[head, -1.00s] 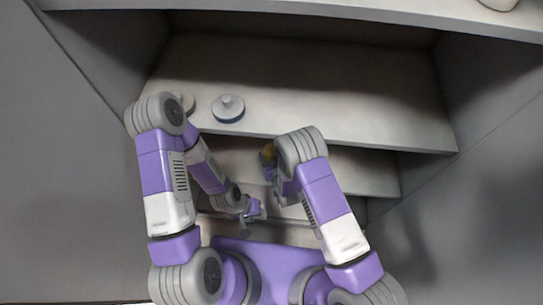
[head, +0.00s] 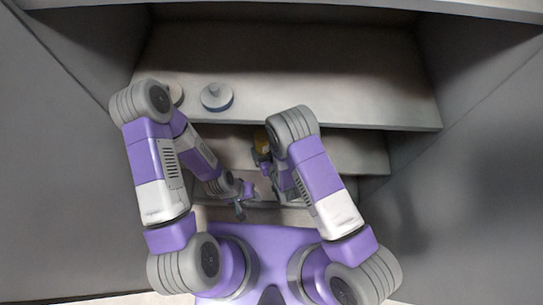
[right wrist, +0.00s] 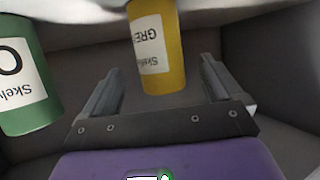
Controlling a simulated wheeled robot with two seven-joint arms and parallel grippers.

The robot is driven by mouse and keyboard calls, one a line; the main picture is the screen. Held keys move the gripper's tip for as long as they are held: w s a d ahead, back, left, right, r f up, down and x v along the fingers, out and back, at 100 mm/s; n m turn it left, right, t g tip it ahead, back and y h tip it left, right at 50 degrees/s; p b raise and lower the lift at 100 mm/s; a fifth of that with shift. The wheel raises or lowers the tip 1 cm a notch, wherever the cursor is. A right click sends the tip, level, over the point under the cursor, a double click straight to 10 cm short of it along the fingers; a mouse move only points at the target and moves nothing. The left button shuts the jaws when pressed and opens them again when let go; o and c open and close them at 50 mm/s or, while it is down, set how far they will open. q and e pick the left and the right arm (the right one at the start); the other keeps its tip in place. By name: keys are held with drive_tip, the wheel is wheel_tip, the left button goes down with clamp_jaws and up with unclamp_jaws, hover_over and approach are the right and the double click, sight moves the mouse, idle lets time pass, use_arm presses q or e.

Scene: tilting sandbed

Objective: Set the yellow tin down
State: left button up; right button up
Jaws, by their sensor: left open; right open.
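The yellow tin (right wrist: 158,45) shows in the right wrist view with its white label upside down. A small part of the yellow tin (head: 260,138) shows in the head view, mostly hidden by my right arm. My right gripper (right wrist: 160,82) is open, one finger either side of the tin, with gaps visible between fingers and tin. It also shows in the head view (head: 261,156) at the lower shelf. The tin's base is out of clear view, so I cannot tell what it rests on. My left gripper (head: 242,202) is open and empty, lower and to the left.
A green tin (right wrist: 25,75) is left of the yellow one in the right wrist view. On the upper shelf (head: 330,95) are a round lidded item (head: 216,97) and another partly hidden one (head: 176,93). The upper shelf's right side is clear. Grey side walls flank the shelves.

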drive_tip(key=s+d+m+g+h+p, duration=0.1)
drive_tip(key=s+d+m+g, duration=0.6)
drive_tip(key=s+d+g, duration=0.4)
drive_tip(key=s+d, duration=0.4)
drive_tip(key=s, duration=0.3)
drive_tip(key=shift+f+g, duration=0.3)
drive_tip(key=shift+p, duration=0.3)
